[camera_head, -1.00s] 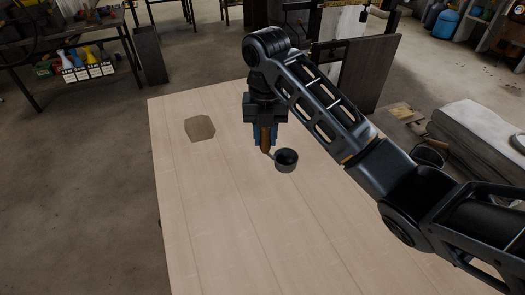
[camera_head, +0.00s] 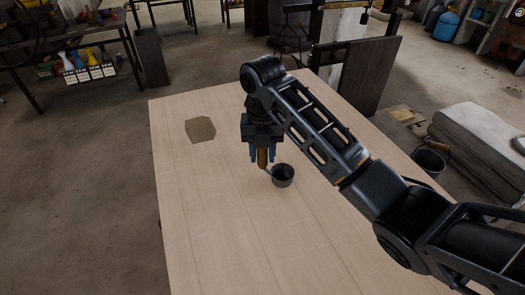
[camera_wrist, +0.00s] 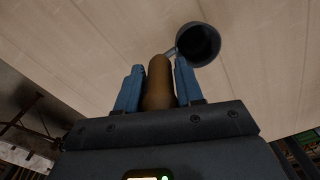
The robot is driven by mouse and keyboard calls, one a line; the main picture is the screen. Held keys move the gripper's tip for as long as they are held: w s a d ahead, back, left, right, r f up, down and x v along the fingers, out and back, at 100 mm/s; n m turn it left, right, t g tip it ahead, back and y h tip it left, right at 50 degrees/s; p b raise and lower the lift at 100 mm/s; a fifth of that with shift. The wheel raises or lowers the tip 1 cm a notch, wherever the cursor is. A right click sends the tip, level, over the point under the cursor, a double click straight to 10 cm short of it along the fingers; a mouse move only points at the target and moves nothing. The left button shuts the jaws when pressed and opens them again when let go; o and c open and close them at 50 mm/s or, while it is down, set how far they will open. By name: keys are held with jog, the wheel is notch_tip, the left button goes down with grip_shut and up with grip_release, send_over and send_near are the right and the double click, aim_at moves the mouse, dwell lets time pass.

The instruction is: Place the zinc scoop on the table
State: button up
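The zinc scoop (camera_head: 284,176) has a dark grey round cup and a brown handle (camera_head: 262,158). Its cup appears to rest on the pale wooden table (camera_head: 215,225), with the handle pointing up. My gripper (camera_head: 262,155) is over the table with its blue fingers spread on either side of the handle. In the wrist view the handle (camera_wrist: 159,82) stands between the fingers, with a clear gap at the left finger and a narrower one at the right. The cup (camera_wrist: 198,44) lies beyond the right fingertip. The underside of the cup is hidden.
A flat brown-grey patch or mat (camera_head: 201,130) lies on the table, left of my gripper. The left and front of the table are clear. A dark panel (camera_head: 357,75) stands behind the table, and a bucket (camera_head: 431,160) is on the right.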

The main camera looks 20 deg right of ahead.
jog(key=shift+o, duration=1.4)
notch_tip(320, 180, up, 12)
jog(key=p, duration=0.4)
jog(key=shift+r+p, duration=0.15)
jog(key=shift+p, duration=0.2)
